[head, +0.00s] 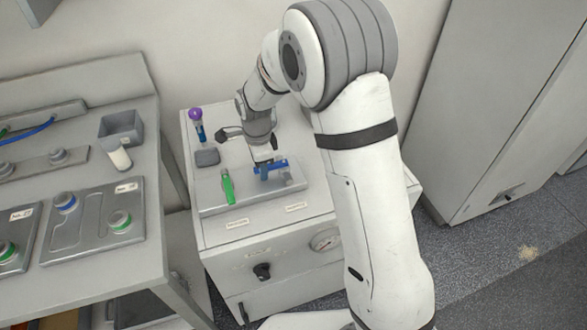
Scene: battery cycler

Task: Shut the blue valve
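The blue valve (271,168) is on a grey metal plate (247,198) on top of a white cabinet. Its blue handle lies roughly left to right in the head view, slanting slightly. My gripper (264,158) points down at the blue handle, right above or at it. The fingertips are small and partly hidden, so I cannot tell whether they touch the handle or how far apart they are.
A green handle (227,186) stands left of the blue valve on the same plate. A grey bench (150,180) stands left.

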